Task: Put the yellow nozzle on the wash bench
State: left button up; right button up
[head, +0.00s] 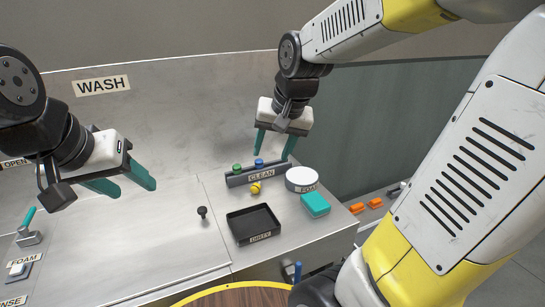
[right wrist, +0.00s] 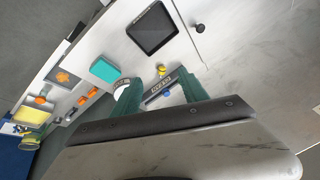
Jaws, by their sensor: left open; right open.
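The small yellow nozzle (head: 255,188) shows just in front of the grey CLEAN rack (head: 236,181), on the metal wash bench (head: 160,235). I cannot tell whether it touches the rack. It also shows in the right wrist view (right wrist: 162,70). My right gripper (head: 274,146) is open and empty, pointing down above and behind the rack. In its wrist view, its two teal fingers (right wrist: 160,97) stand apart with the rack between them. My left gripper (head: 125,183) is open and empty above the left part of the bench.
Green (head: 237,167) and blue (head: 259,163) nozzles sit in the rack. A black DIRTY tray (head: 238,239), white FOAM tub (head: 302,178), teal sponge (head: 315,204) and black knob (head: 202,212) surround the nozzle. Orange pieces (head: 374,202) lie farther right. The bench's left middle is clear.

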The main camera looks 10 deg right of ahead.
jog(key=s+r+n+t, duration=0.1)
jog(key=s+r+n, duration=0.2)
jog(key=s, duration=0.8)
jog(key=shift+s+y, duration=0.3)
jog(key=shift+a, duration=0.1)
dwell(0.5)
